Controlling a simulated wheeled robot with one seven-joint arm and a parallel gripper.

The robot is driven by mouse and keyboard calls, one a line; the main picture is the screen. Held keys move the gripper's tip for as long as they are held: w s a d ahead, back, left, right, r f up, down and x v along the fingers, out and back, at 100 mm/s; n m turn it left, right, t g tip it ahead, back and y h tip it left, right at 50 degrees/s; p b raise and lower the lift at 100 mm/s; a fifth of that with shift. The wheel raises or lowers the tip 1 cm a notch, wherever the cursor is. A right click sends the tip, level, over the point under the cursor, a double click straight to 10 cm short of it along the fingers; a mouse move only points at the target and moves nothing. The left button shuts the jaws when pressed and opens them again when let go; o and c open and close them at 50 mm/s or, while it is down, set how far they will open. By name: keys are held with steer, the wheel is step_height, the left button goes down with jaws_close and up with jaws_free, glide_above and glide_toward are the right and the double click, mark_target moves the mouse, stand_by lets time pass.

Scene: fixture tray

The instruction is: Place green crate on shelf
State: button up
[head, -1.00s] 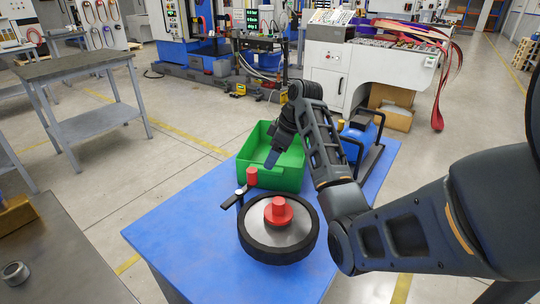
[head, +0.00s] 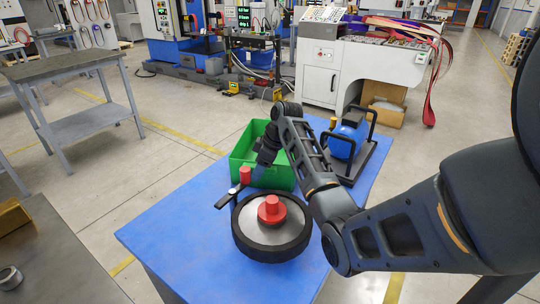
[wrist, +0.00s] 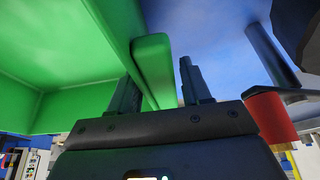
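The green crate (head: 282,178) stands upright on the blue table, empty as far as I can see. My gripper (head: 257,164) is at its near wall, beside the red knob; the fingertips are hard to make out in the head view. In the wrist view my gripper (wrist: 160,85) is open, with the green crate's rim (wrist: 152,62) between its two fingers. A gap shows between the rim and the right finger. A grey two-level stand (head: 80,64) at the left has a lower shelf; I cannot tell whether it is the task's shelf.
On the blue table (head: 180,215), a black-rimmed disc (head: 242,240) with a red hub and a red-knobbed lever (head: 245,175) stand close in front of the crate. A blue machine in a black frame (head: 345,142) stands right of it. A grey bench (head: 50,250) is at near left.

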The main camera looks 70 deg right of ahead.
jaws_close()
steer(key=shift+r, duration=0.2)
stand_by(0.5)
